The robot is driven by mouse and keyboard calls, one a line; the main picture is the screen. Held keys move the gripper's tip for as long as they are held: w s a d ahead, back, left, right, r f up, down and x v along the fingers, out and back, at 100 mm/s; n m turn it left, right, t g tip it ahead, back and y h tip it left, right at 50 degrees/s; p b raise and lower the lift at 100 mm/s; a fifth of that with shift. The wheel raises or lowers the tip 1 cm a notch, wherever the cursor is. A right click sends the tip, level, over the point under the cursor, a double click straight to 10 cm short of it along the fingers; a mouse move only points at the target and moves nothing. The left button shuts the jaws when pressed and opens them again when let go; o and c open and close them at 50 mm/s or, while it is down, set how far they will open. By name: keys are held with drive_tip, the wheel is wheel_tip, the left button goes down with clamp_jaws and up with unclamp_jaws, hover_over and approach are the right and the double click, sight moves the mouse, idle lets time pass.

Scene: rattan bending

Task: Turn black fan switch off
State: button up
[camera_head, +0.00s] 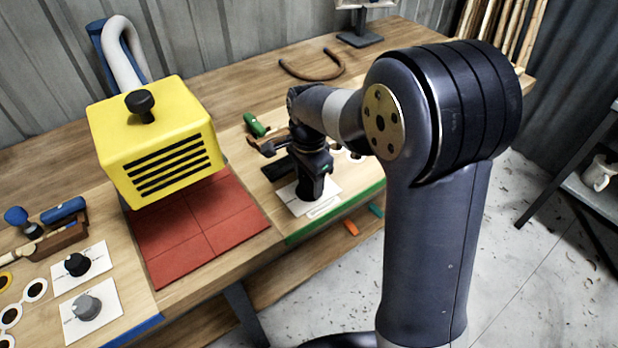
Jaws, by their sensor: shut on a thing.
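My gripper (312,190) points down over a white plate (326,209) on the workbench, right of the red tiles. It is shut on a dark switch on that plate, which the jaws mostly hide. How the switch is turned cannot be seen. A black knob (77,263) on another white plate stands at the left front, with a grey knob (87,306) on a plate just in front of it. Both are well apart from my gripper.
A yellow vented hood (160,150) with a black top knob and a white hose (124,48) stands over red tiles (208,222). A green-handled tool (256,125) lies behind my gripper. A curved rattan piece (311,72) lies at the back.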

drive_tip(key=n+p, duration=0.1)
drive_tip(key=n, duration=0.3)
drive_tip(key=shift+n, duration=0.3)
drive_tip(key=n+p, duration=0.1)
drive_tip(key=n, duration=0.3)
drive_tip(key=shift+n, duration=0.3)
drive_tip(key=n, duration=0.4)
drive_tip(key=shift+n, duration=0.3)
drive_tip(key=shift+n+p, duration=0.35)
drive_tip(key=shift+n, duration=1.75)
drive_tip(key=o, duration=1)
